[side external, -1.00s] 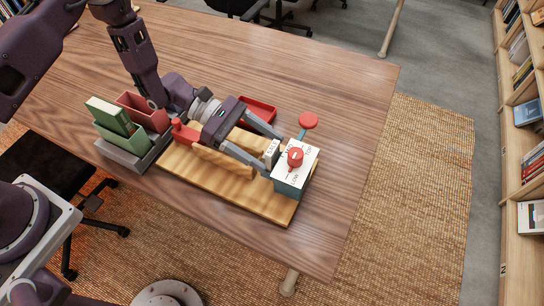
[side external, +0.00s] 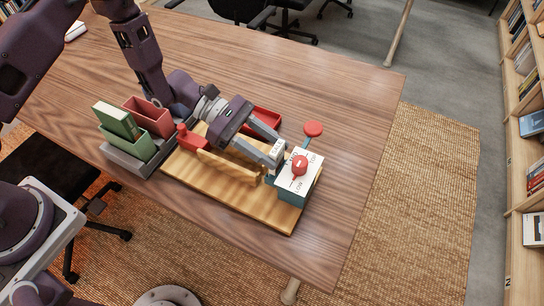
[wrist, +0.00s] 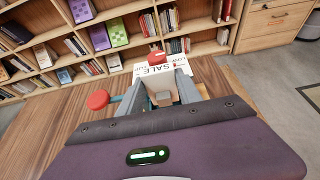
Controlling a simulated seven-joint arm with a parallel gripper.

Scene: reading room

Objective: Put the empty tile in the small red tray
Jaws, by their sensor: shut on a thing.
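My gripper (side external: 272,160) is at the right end of a wooden board (side external: 215,185), shut on a small white tile (side external: 278,147) with dark lettering. I see no clearly blank tile. The tile is beside a teal box (side external: 293,193) with a white top and a red knob; I cannot tell whether they touch. The small red tray (side external: 268,117) lies on the table behind my gripper, partly hidden by it.
A red disc (side external: 314,129) on a teal arm stands out behind the box. Wooden rails (side external: 230,167) and a red piece (side external: 187,138) are on the board. Green (side external: 137,146) and red (side external: 150,113) bins stand at left. The table behind is mostly clear.

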